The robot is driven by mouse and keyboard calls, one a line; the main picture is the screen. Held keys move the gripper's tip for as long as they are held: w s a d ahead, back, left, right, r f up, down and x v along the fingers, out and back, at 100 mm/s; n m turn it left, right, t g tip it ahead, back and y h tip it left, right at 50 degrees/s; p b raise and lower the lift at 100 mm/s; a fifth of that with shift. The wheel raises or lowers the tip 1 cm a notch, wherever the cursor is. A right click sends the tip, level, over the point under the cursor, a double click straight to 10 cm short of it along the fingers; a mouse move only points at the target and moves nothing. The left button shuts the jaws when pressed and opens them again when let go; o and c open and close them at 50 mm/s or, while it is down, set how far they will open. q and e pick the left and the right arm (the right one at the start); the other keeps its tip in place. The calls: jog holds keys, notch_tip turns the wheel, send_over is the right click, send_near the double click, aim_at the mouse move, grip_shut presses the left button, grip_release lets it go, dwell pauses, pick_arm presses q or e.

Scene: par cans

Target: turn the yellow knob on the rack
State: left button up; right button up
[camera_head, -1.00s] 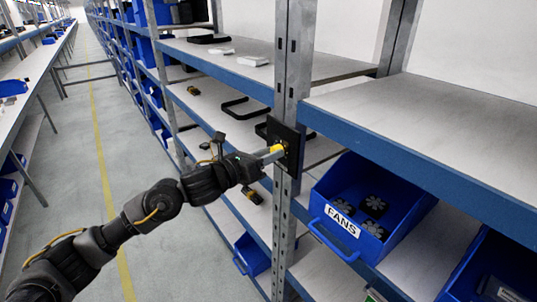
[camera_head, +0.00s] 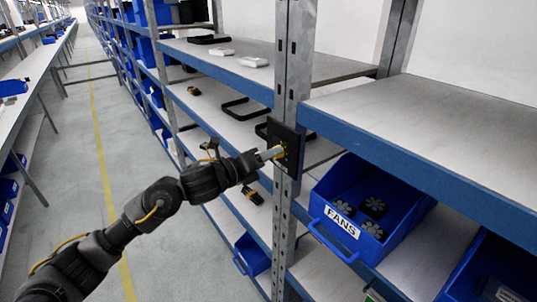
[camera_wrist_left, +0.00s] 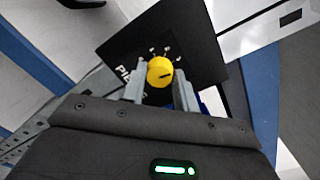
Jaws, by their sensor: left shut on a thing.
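The yellow knob (camera_wrist_left: 160,72) sits on a black plate (camera_wrist_left: 190,45) with white lettering, mounted on the grey rack post. My left gripper (camera_head: 272,153) reaches the plate from the left. In the left wrist view its two grey fingers (camera_wrist_left: 163,88) stand on either side of the knob, shut on it. The knob's dark mark points to the right and slightly up. My right gripper is not in view.
The grey rack post (camera_head: 293,70) stands between blue-edged shelves. A blue bin labelled FANS (camera_head: 340,222) stands to the right, holding several dark fans. The aisle at left is clear.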

pick_arm(q)
jog(key=n+p, duration=0.4)
jog(key=n, duration=0.5)
jog(key=shift+g, duration=0.3)
jog(key=shift+f+n, duration=0.1)
jog(key=shift+n, duration=0.3)
jog(key=o, duration=1)
jog(key=shift+c, duration=0.2)
jog(key=b+v, duration=0.3)
jog(key=v, duration=0.7)
jog(key=shift+s+a, duration=0.15)
jog(key=shift+a, duration=0.3)
